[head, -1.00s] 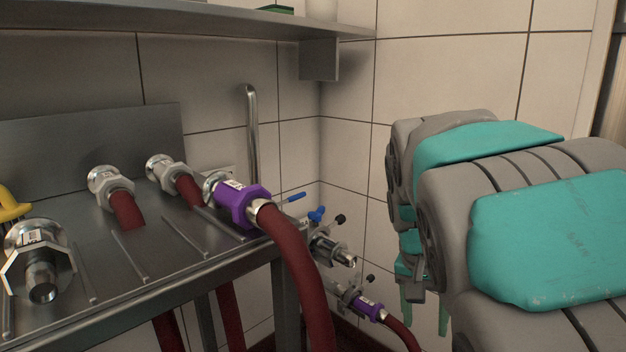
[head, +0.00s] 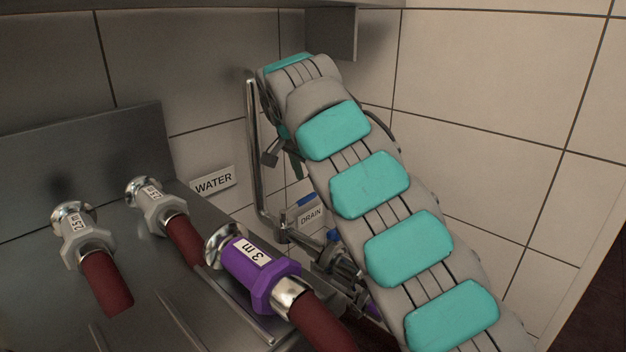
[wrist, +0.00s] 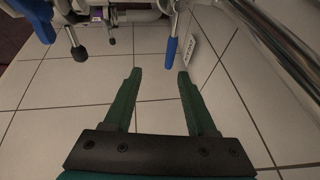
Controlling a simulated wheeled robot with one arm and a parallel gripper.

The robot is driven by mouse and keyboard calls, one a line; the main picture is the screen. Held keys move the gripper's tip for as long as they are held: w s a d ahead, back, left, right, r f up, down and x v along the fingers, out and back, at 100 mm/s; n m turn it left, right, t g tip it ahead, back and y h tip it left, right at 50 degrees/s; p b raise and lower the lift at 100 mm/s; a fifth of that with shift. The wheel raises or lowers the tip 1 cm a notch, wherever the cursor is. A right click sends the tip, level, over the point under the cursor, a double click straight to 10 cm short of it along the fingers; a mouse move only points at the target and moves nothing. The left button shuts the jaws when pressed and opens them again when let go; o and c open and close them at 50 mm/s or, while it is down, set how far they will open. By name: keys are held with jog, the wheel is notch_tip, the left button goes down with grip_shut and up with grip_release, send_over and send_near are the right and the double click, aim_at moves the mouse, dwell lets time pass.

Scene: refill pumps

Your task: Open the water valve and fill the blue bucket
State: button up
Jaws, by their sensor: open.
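My gripper (wrist: 160,75) is open in the wrist view, with two green fingers apart and nothing between them. A blue lever handle (wrist: 171,52) hangs just beyond the fingertips, nearer the right one and apart from it. In the head view a blue handle (head: 306,200) shows beside the DRAIN label (head: 311,217). A WATER label (head: 213,182) is on the wall left of the vertical metal pipe (head: 252,150). My arm hides much of the gripper and part of the valves. The blue bucket is not in view.
A purple 3 m hose coupling (head: 258,272) and two grey couplings (head: 85,240) with red hoses lie on the metal bench. Another blue handle (wrist: 38,18) and a black knob (wrist: 78,53) are at upper left in the wrist view. Tiled wall is close by.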

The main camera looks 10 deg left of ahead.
aim_at(306, 196)
jog(key=shift+w+a+x, duration=0.1)
jog(key=shift+a+x, duration=0.2)
jog(key=shift+x, duration=1)
jog(key=shift+w+a+x, duration=0.1)
jog(key=shift+a+x, duration=0.2)
jog(key=shift+x, duration=1)
jog(key=shift+w+a+x, duration=0.1)
jog(key=shift+a+x, duration=0.2)
jog(key=shift+x, duration=1)
jog(key=shift+r, duration=0.1)
grip_shut()
